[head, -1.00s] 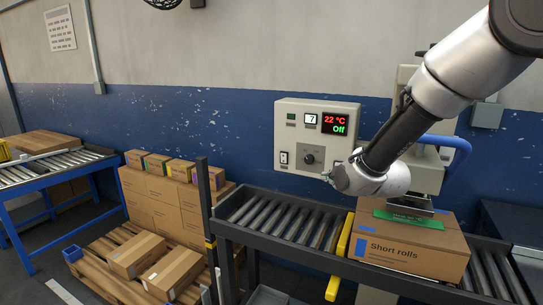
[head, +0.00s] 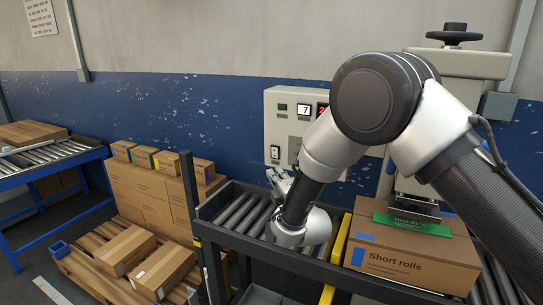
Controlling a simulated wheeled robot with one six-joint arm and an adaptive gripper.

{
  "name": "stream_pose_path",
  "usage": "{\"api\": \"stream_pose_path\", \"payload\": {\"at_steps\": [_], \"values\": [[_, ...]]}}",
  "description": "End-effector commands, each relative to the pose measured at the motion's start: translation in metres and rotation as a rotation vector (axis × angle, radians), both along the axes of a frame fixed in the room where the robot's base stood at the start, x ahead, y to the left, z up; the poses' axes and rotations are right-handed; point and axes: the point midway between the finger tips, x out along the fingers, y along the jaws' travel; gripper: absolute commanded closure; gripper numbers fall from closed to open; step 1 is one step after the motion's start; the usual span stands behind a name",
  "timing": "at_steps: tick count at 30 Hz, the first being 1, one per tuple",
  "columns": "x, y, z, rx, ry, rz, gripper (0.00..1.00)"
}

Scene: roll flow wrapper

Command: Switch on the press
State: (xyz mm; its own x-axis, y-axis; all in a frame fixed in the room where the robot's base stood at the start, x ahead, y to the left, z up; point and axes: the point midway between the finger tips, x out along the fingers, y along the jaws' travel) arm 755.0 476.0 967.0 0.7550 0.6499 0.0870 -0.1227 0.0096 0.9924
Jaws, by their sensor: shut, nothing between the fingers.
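The control panel (head: 283,98) is a pale box on the wall. It carries a small green indicator (head: 283,107), a white counter (head: 303,109) reading 7 and a display (head: 322,108), of which only a red edge shows. A rocker switch (head: 275,153) sits at its lower left. The panel's right side is hidden behind my arm. The press (head: 468,63), with a dark handwheel on top, stands at the right, partly hidden by my arm. My gripper (head: 271,174) is shut and empty, its tips just below the switch in the picture; contact cannot be told.
A carton marked Short rolls (head: 408,262) lies under the press with a green plate (head: 411,224) on it. A roller conveyor (head: 240,212) runs below the panel, with a yellow bar (head: 340,240) across it. Stacked cartons (head: 160,196) and a dark post (head: 190,185) stand left.

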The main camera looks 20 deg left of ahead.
Motion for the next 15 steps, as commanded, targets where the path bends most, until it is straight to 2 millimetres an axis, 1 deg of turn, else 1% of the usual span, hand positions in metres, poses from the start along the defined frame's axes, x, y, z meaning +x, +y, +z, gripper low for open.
{"api": "stream_pose_path", "payload": {"at_steps": [5,15], "values": [[0.018,0.015,0.003,0.002,-0.001,-0.001,1.0],[0.073,0.062,0.008,0.001,0.0,0.0,1.0]]}}
